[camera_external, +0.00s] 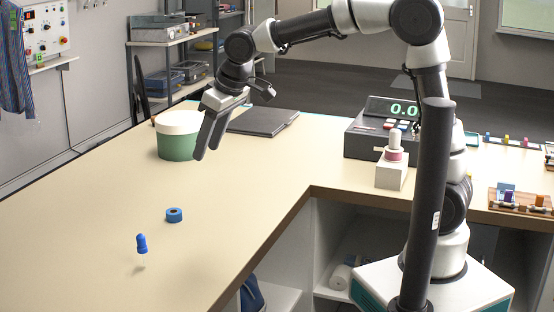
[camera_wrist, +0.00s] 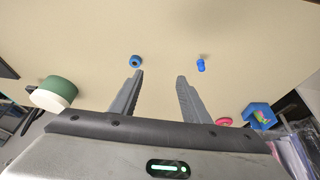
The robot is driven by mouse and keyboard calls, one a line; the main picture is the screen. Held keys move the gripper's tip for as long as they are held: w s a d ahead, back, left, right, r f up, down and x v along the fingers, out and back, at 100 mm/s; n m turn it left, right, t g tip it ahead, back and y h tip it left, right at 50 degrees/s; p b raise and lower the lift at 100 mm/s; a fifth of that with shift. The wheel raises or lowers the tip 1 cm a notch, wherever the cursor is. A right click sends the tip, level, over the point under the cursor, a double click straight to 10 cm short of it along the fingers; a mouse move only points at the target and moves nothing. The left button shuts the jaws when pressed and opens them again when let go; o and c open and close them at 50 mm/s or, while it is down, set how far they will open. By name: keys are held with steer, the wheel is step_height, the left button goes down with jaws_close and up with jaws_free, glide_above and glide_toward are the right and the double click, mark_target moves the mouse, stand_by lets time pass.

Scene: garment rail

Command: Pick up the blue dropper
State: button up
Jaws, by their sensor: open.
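The blue dropper (camera_external: 141,243) stands upright on the tabletop near the front left, with a rounded bulb on top. It also shows in the wrist view (camera_wrist: 201,65), beyond my right-hand finger and to its right. My gripper (camera_external: 206,153) is open and empty, high above the table and well back from the dropper. In the wrist view both fingers of my gripper (camera_wrist: 160,77) are spread, with only bare tabletop between them.
A blue ring (camera_external: 174,215) lies behind and right of the dropper. A green tub with a pale lid (camera_external: 179,134) and a dark flat folder (camera_external: 263,122) are farther back. A scale-like device (camera_external: 383,138) stands at the right. The table around the dropper is clear.

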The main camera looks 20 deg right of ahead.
steer(key=n+g, duration=0.1)
steer(key=n, duration=0.1)
glide_toward(143, 235)
steer(key=x, duration=0.5)
steer(key=shift+w+f+b, duration=0.1)
steer(key=shift+f+b, duration=0.25)
steer(key=shift+b, duration=0.05)
steer(key=shift+y, duration=0.3)
steer(key=shift+x, duration=3.1)
steer(key=shift+c, duration=0.3)
jaws_close()
